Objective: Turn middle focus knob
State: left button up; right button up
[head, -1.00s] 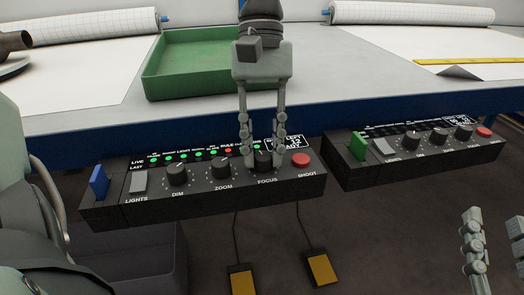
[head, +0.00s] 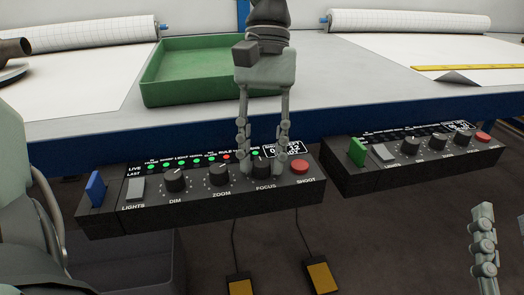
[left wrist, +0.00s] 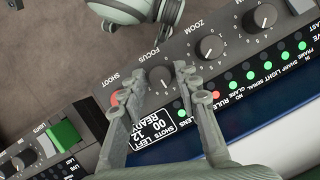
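The black focus knob (head: 262,166) is on the control box (head: 100,222) with the blue switch. It also shows in the left wrist view (left wrist: 160,79), with a white pointer line. My left gripper (head: 263,170) points down over it, one finger on each side. In the left wrist view my left gripper (left wrist: 156,86) is open, a gap showing between knob and one finger; the other finger is very close, and I cannot tell if it touches. My right gripper (head: 503,245) is at the lower right edge, partly cut off, its fingers apart and empty.
Beside the focus knob are the zoom knob (head: 219,175) and red shoot button (head: 299,167). Several lamps are green; the rule lamp (head: 226,157) is red. A second box with a green switch (head: 357,151) stands right. A green tray (head: 185,95) lies behind.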

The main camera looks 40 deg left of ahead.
pick_arm(q)
jog(key=shift+o, duration=0.8)
jog(key=v, duration=1.2)
